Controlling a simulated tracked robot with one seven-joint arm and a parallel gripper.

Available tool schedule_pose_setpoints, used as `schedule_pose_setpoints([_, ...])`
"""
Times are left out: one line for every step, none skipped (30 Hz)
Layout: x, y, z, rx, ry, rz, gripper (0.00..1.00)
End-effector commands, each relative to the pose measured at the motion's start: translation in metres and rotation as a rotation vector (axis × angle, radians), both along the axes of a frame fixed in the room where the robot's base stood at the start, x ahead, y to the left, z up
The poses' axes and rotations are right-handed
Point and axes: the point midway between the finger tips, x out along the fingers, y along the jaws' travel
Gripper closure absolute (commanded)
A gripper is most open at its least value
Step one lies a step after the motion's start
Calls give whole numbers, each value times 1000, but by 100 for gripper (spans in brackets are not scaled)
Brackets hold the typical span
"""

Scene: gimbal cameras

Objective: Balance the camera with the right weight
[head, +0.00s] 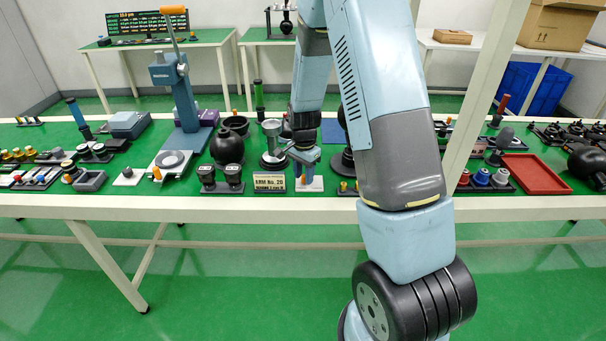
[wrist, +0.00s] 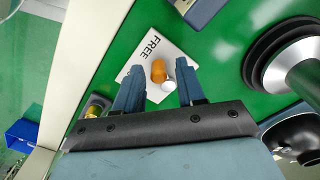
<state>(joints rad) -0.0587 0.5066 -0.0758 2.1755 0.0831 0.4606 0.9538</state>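My gripper (head: 304,160) hangs low over the middle of the green-topped bench in the head view. In the wrist view my gripper (wrist: 160,68) is open, with gaps beside a small orange piece (wrist: 158,70) between its fingers. I cannot tell whether the orange piece is a weight. A black ball-shaped unit (head: 228,148) stands left of the gripper. I cannot tell which unit is the camera to balance. My arm hides part of the bench.
A blue press with an orange handle (head: 172,75) rises further left. A red tray (head: 535,174) and several knobs lie right. A dark round stand (wrist: 292,55) is close at right in the wrist view.

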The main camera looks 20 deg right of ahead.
Motion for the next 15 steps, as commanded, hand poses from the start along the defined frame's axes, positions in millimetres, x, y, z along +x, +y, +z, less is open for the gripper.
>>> schedule_pose_setpoints([0, 0, 0, 0, 0, 0, 66])
schedule_pose_setpoints([0, 0, 0, 0, 0, 0, 69])
schedule_pose_setpoints([0, 0, 0, 0, 0, 0, 73])
schedule_pose_setpoints([0, 0, 0, 0, 0, 0, 76])
schedule_pose_setpoints([0, 0, 0, 0, 0, 0, 79])
schedule_pose_setpoints([0, 0, 0, 0, 0, 0, 83])
schedule_pose_setpoints([0, 0, 0, 0, 0, 0, 85])
schedule_pose_setpoints([0, 0, 0, 0, 0, 0, 88])
schedule_pose_setpoints([0, 0, 0, 0, 0, 0, 92])
schedule_pose_setpoints([0, 0, 0, 1, -1, 0, 95])
schedule_pose_setpoints([0, 0, 0, 1, -1, 0, 98])
schedule_pose_setpoints([0, 0, 0, 0, -1, 0, 100])
schedule_pose_setpoints([0, 0, 0, 0, -1, 0, 100])
schedule_pose_setpoints([1, 0, 0, 0, -1, 0, 100])
schedule_pose_setpoints([1, 0, 0, 0, -1, 0, 100])
